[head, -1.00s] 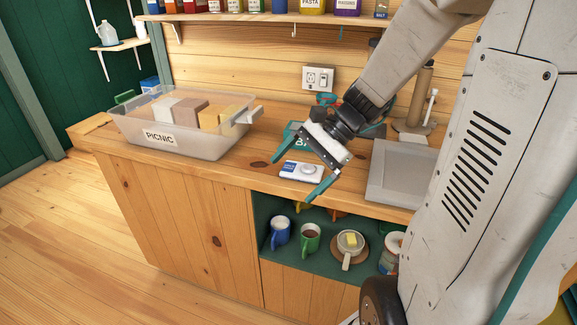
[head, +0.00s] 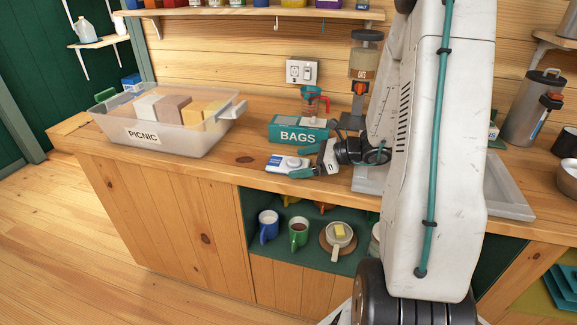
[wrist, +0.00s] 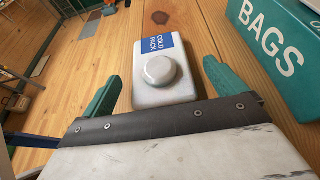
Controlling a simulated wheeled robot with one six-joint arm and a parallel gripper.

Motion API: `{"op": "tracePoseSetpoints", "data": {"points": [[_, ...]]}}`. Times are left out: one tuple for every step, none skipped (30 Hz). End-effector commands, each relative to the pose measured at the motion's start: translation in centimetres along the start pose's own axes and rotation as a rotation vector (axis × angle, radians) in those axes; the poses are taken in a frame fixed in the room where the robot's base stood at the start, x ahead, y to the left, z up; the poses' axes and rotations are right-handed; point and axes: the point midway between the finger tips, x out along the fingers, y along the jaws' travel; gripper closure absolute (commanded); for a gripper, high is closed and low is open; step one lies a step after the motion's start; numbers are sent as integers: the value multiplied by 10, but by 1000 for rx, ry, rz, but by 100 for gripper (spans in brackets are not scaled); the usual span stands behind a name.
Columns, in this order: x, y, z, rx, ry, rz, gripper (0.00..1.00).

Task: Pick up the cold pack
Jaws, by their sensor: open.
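The cold pack (head: 288,163) is a small white flat pack with a blue label and a round knob on top. It lies on the wooden counter near its front edge. In the wrist view the cold pack (wrist: 162,72) lies ahead of my gripper (wrist: 160,88), with its near end between the two teal fingers. My gripper (head: 304,161) is open, low over the counter at the pack's right side in the head view. Whether a finger touches the pack cannot be told.
A teal BAGS box (head: 299,132) stands just behind the pack, and close to the right finger in the wrist view (wrist: 275,50). A clear PICNIC bin (head: 170,138) with several blocks stands at left. A grey sink (head: 510,200) is at right. Mugs (head: 299,232) sit on the shelf below.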

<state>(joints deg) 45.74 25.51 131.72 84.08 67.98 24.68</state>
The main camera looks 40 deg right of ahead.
Motion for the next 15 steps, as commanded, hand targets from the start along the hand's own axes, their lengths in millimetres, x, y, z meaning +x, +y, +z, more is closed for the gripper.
{"op": "tracePoseSetpoints", "data": {"points": [[9, 1, 0, -1, 0, 4, 4], [13, 1, 0, -1, 0, 4, 4], [17, 1, 0, -1, -1, 4, 4], [19, 1, 0, 0, 0, 3, 4], [21, 1, 0, 0, 0, 3, 4], [23, 0, 0, 0, 0, 2, 4], [24, 0, 0, 0, 0, 2, 4], [24, 0, 0, 0, 0, 1, 4], [24, 0, 0, 0, 0, 1, 4], [24, 0, 0, -1, 0, 1, 4], [24, 0, 0, -1, 0, 1, 4], [24, 0, 0, -1, 0, 1, 4], [23, 0, 0, -1, 0, 1, 6], [23, 0, 0, -1, 0, 1, 15], [23, 0, 0, -1, 0, 1, 26]]}}
